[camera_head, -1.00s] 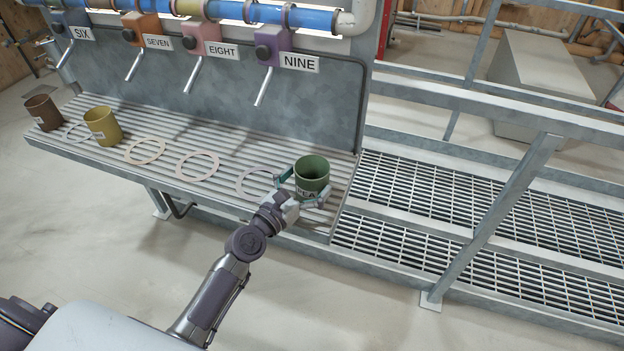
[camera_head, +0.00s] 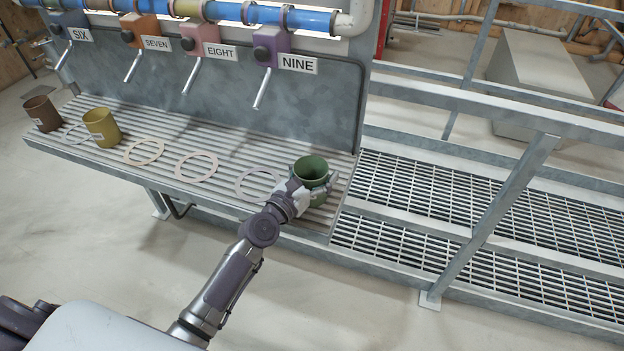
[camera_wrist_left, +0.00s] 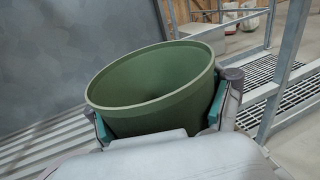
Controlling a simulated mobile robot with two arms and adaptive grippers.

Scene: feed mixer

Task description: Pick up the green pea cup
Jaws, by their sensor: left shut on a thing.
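The green pea cup (camera_head: 311,170) stands upright at the right end of the ribbed metal shelf (camera_head: 215,140). In the left wrist view the cup (camera_wrist_left: 155,85) fills the middle, its open top facing up and its inside looking empty. My left gripper (camera_head: 312,185) is shut on the cup, with one finger on each side of its body below the rim. In the left wrist view the teal finger pads (camera_wrist_left: 158,118) press against the cup's two sides. The cup's label is hidden behind the gripper. Whether the cup's base touches the shelf cannot be told. My right gripper does not show.
A yellow cup (camera_head: 101,127) and a brown cup (camera_head: 42,114) stand at the shelf's left end. Several flat rings lie along the shelf, one (camera_head: 258,182) just left of the green cup. Lever taps hang above, including NINE (camera_head: 298,64). A metal railing (camera_head: 490,220) stands right.

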